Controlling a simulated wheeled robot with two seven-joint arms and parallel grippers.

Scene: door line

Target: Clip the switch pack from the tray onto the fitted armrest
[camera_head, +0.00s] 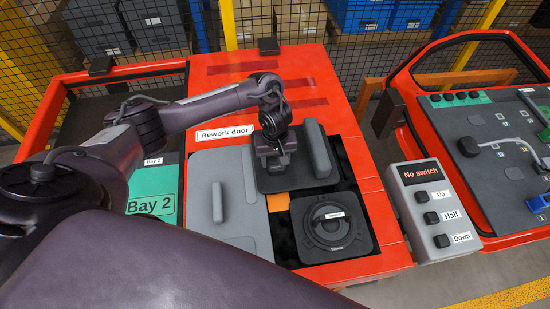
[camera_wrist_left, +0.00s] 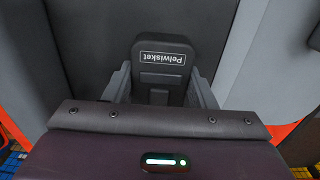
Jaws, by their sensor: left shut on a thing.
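My left gripper (camera_head: 276,158) reaches in from the left and is low over a dark panel (camera_head: 295,183) on the red bench. In the left wrist view its two grey fingers are shut on a dark grey block (camera_wrist_left: 165,75) with an upside-down "Pelwisket" label. I cannot tell if this block is the switch pack, or whether it touches the panel below. A raised dark grey bar (camera_head: 316,148) stands just right of the gripper. I cannot tell for sure which part is the armrest or the tray. My right gripper is not in view.
A round black unit (camera_head: 332,222) on a square plate sits in front of the panel. A light grey panel with a bar handle (camera_head: 217,202) lies left. A control box (camera_head: 433,211) at right reads "No switch". Beyond it is a red-framed board (camera_head: 490,140).

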